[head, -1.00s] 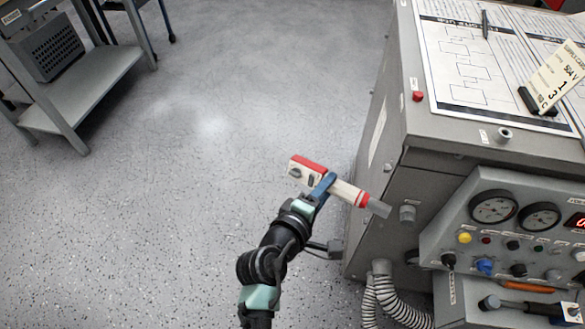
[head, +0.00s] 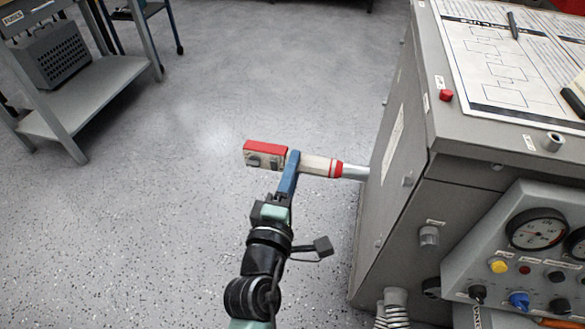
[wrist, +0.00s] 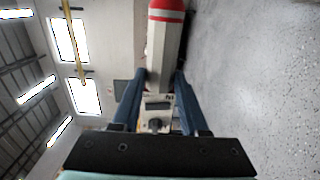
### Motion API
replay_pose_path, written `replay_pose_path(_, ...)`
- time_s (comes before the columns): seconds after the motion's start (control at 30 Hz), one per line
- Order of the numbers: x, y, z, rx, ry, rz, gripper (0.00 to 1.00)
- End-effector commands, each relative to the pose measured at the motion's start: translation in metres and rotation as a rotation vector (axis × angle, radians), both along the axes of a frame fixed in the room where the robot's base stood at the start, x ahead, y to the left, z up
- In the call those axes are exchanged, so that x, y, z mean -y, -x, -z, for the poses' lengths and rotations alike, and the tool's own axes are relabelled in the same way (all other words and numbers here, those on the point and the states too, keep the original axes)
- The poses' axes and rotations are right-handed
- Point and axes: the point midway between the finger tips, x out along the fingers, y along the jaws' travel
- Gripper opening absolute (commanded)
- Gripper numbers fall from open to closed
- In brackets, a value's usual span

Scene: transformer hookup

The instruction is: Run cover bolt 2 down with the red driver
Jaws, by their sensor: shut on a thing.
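The red driver (head: 318,166) has a cream body with a red top and a red band. My gripper (head: 292,163) is shut around its body, with the blue fingers on both sides. It also shows in the wrist view (wrist: 163,45), between the fingers (wrist: 160,78). The driver lies about level, and its grey shaft (head: 354,172) points right at the left side of the grey cabinet (head: 388,215). The shaft's end meets the cabinet's edge in the picture; I cannot tell whether it touches. A small bolt head (head: 408,181) shows on the cabinet's side; its number is not readable.
The cabinet top holds a paper diagram (head: 490,60), a pen and a red button (head: 446,95). A sloped panel with gauges (head: 537,230) is at the right. A grey hose (head: 393,305) stands below. A shelf cart (head: 85,95) is at the far left. The floor between is clear.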

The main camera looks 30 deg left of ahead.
Motion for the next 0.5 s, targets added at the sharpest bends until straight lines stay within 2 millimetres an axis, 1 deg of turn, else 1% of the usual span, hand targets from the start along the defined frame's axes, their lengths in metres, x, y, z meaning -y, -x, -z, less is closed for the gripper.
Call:
replay_pose_path(0.03,0.003,-0.002,-0.005,0.005,0.000,0.001,0.00)
replay_pose_path(0.1,0.008,-0.003,-0.007,0.005,0.000,0.002,0.00)
replay_pose_path(0.3,0.025,-0.008,-0.008,0.005,-0.001,0.003,0.00)
replay_pose_path(0.5,0.039,-0.012,-0.007,0.005,0.000,0.001,0.00)
